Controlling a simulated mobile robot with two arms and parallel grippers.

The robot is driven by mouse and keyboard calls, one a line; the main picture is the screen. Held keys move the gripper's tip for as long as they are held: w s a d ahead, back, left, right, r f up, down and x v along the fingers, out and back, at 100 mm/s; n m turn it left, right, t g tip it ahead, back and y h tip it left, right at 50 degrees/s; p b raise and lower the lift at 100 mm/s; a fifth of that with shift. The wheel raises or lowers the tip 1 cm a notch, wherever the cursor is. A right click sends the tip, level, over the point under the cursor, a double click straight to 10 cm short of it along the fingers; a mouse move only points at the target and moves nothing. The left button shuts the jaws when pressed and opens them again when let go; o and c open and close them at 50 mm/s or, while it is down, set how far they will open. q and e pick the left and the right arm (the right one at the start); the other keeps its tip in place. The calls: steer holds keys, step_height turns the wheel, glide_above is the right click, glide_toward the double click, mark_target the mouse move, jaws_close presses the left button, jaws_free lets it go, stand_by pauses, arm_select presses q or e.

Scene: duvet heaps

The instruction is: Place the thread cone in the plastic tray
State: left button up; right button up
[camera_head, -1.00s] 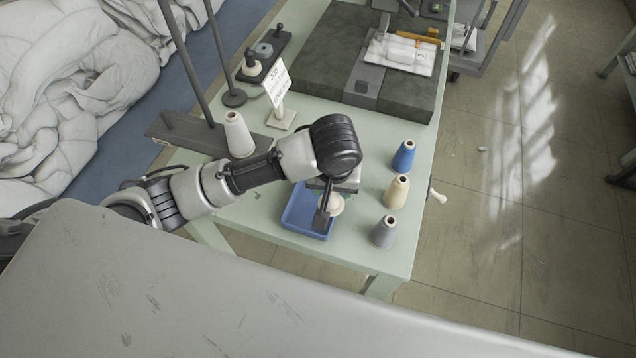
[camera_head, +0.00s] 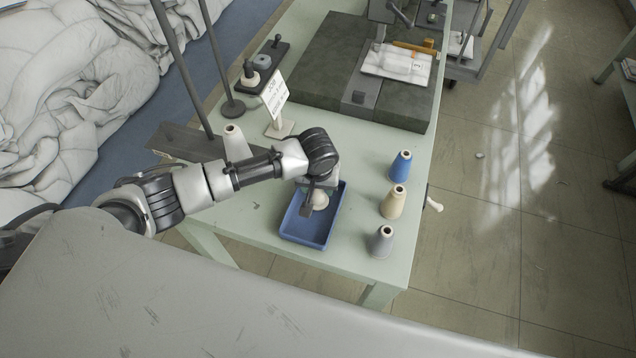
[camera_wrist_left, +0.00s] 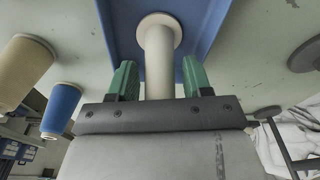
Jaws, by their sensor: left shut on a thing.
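My left gripper (camera_head: 311,204) is shut on a pale thread cone (camera_head: 320,201), which is partly hidden by the gripper in the head view. In the left wrist view, the cone (camera_wrist_left: 159,55) sits between the green fingers, its round flanged end away from the palm. The blue plastic tray (camera_head: 334,222) lies on the table under the gripper and cone; it also shows in the left wrist view (camera_wrist_left: 116,20). The cone is over the tray's inside; I cannot tell whether it touches the bottom. My right gripper is not in view.
A blue cone (camera_head: 400,166), a beige cone (camera_head: 393,203) and a grey cone (camera_head: 381,241) stand right of the tray near the table edge. A white cone (camera_head: 235,143) stands left, near my arm. A sign (camera_head: 274,95) stands behind. The table between tray and cones is clear.

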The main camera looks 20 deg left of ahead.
arm_select(q)
steer(key=o, duration=1)
steer(key=shift+f, duration=0.1)
steer(key=r, duration=0.4)
steer(key=s+r, duration=0.1)
steer(key=r, duration=0.7)
steer(key=shift+s+d+r, duration=0.1)
steer(key=shift+s+d, duration=0.05)
steer(key=shift+s, duration=0.05)
